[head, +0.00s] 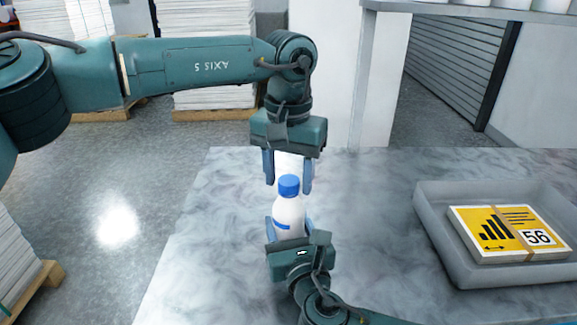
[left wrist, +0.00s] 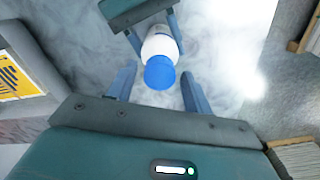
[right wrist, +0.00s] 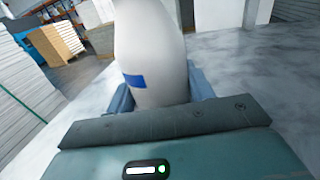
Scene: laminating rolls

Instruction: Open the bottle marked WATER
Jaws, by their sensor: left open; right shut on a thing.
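A white bottle (head: 289,214) with a blue cap (head: 289,185) stands upright over the grey marbled table. My right gripper (head: 287,232) is shut on the bottle's body from the near side; in the right wrist view the white body (right wrist: 152,60) with a blue label patch fills the space between the fingers. My left gripper (head: 288,180) points down from above, open, with one finger on each side of the cap and a gap to it. In the left wrist view the cap (left wrist: 160,73) lies between the open fingers. No WATER lettering can be read.
A grey tray (head: 436,236) on the right of the table holds a yellow card stack (head: 497,232) marked 56. A pale post and shelf stand behind the table. Pallets of white sheets (head: 212,80) stand on the floor at the back. The table left of the bottle is clear.

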